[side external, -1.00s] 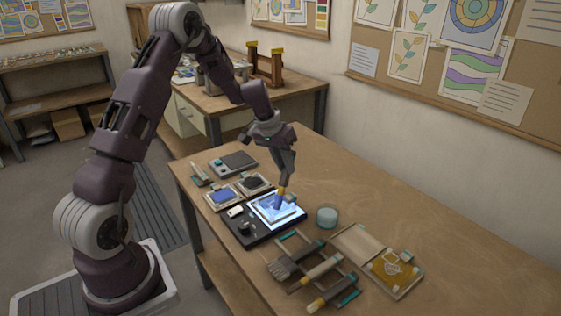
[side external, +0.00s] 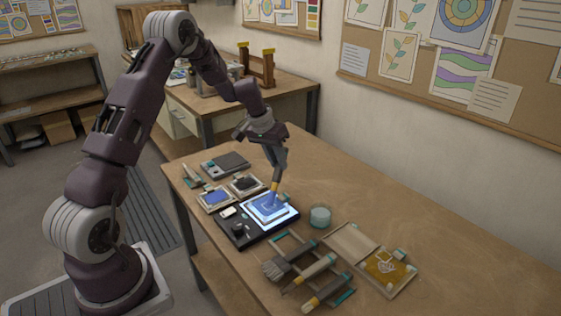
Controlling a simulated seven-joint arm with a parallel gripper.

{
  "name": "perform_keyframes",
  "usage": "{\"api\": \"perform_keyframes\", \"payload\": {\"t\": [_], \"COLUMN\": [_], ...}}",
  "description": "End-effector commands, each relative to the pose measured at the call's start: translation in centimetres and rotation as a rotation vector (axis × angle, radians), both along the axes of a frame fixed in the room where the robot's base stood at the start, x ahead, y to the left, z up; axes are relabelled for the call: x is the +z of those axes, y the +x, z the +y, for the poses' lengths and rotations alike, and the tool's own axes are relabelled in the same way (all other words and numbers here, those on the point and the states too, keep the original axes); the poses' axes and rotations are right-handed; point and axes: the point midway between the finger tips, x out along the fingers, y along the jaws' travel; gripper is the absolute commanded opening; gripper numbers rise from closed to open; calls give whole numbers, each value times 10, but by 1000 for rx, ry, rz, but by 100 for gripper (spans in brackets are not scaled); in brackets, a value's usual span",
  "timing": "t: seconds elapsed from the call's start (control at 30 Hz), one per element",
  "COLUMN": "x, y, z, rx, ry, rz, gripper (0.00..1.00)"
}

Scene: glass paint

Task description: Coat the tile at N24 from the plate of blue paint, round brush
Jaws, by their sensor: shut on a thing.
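My gripper (side external: 278,163) is shut on a brush (side external: 275,187) with a yellow band, held steeply with its tip down. The tip is at the tile (side external: 264,209), which lies on a lit panel in a black stand. Blue covers much of the tile, with paler parts showing. Whether the tip touches is too small to tell. The plate of blue paint (side external: 213,200) lies left of the tile. No N24 mark can be read.
A plate of dark paint (side external: 247,183) and a grey flat device (side external: 226,163) lie behind. A glass jar (side external: 320,216) stands right of the tile. A rack of brushes (side external: 305,268) and an open case (side external: 384,266) lie in front. The table's right rear is clear.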

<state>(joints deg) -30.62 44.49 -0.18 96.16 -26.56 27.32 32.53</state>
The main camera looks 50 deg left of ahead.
Motion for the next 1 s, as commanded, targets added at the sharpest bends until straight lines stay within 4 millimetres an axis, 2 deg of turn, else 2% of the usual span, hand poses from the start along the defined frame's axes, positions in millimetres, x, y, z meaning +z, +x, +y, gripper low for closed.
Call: {"api": "perform_keyframes", "payload": {"t": [0.1, 0.4, 0.5, 1.0], "x": [4, 42, 49, 50], "y": [1, 1, 1, 0], "z": [0, 0, 0, 0], "rx": [0, 0, 0, 1], "ry": [1, 2, 1, 0], "rz": [-2, -4, -2, -1], "gripper": [0, 0, 0, 0]}}
